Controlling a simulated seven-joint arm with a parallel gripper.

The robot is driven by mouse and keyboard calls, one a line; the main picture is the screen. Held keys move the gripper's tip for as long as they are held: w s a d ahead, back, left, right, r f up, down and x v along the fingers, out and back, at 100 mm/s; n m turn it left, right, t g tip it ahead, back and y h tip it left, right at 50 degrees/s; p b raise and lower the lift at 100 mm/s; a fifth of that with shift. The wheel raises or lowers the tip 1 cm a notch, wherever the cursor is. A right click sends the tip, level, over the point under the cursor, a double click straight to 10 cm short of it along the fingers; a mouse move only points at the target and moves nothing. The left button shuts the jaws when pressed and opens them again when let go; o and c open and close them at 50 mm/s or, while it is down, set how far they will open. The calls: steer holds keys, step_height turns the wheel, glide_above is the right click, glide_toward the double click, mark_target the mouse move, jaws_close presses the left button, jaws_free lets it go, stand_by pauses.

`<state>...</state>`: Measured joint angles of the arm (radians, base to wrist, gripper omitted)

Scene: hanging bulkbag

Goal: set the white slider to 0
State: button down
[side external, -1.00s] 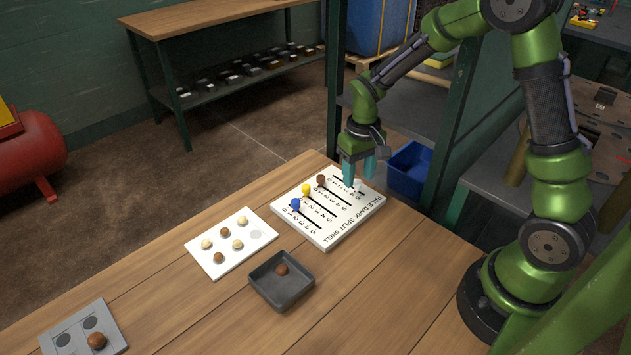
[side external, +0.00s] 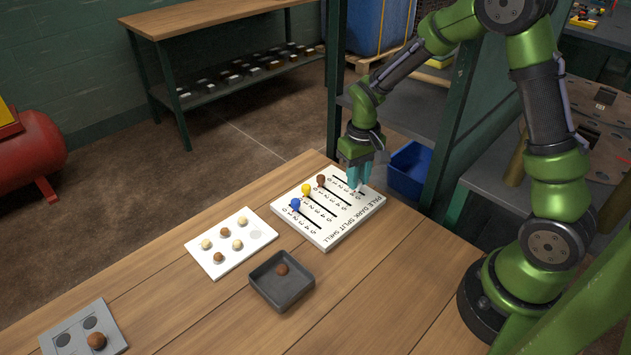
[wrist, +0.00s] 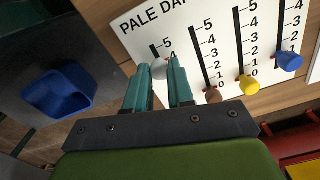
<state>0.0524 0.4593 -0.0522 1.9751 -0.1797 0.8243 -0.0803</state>
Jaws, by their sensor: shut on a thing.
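The white slider knob (wrist: 160,69) shows between my fingertips in the wrist view, on the PALE track of the white slider board (wrist: 190,25). It sits below the 5 mark, around 4 or a little lower; my fingers hide the lower marks. My gripper (side external: 353,186) points down over the board's right side in the side view, shut on the white knob. The knob is mostly hidden there. My fingers also show in the wrist view.
The brown knob (wrist: 213,96) and yellow knob (wrist: 249,85) sit near 0, close to my gripper. A blue bin (side external: 409,170) stands behind the board. A dark tray (side external: 281,281) and ball plate (side external: 231,244) lie in front.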

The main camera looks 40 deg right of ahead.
mark_target(333, 175)
steer(key=w, duration=0.8)
steer(key=shift+r, duration=0.1)
steer(key=c, duration=1)
jaws_free()
steer(key=shift+s, duration=0.1)
step_height(333, 175, up, 17)
steer(key=shift+f, duration=0.1)
steer(key=s+a+r+t, duration=0.1)
steer(key=s+a+t, duration=0.1)
steer(key=s, duration=0.5)
steer(key=s+a+r+t+y, duration=0.1)
steer(key=s+a+t, duration=0.1)
steer(key=s, duration=0.6)
steer(key=s+a+r+m+t+y, duration=0.1)
steer(key=s+a+r+t, duration=0.1)
steer(key=s, duration=0.5)
steer(key=shift+s+a+t, duration=0.25)
steer(key=shift+a+t, duration=0.25)
steer(key=shift+t, duration=0.1)
